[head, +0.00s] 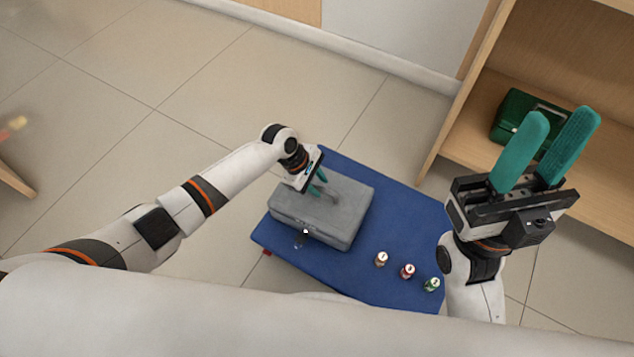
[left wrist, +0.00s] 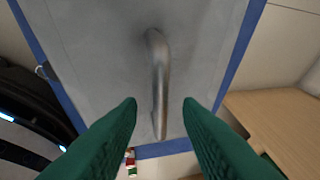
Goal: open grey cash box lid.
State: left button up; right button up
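The grey cash box (head: 312,222) sits on the blue mat, with its lid shut. A curved metal handle (left wrist: 158,80) stands on top of the lid; it also shows small in the head view (head: 331,192). My left gripper (head: 318,184) is above the lid close to the handle. In the left wrist view its green fingers (left wrist: 160,105) are spread apart, with the handle between and beyond them; no contact shows. A small key-like piece (head: 305,232) is at the box's front. My right gripper (head: 564,122) is raised at the right, fingers apart and empty.
The blue mat (head: 400,201) has three small bottle-like items (head: 407,271) at its front right. A wooden shelf (head: 477,109) at the right holds a green box (head: 512,117). Open tiled floor (head: 130,85) lies behind and left.

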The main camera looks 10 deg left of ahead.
pick_arm(q)
grip_shut()
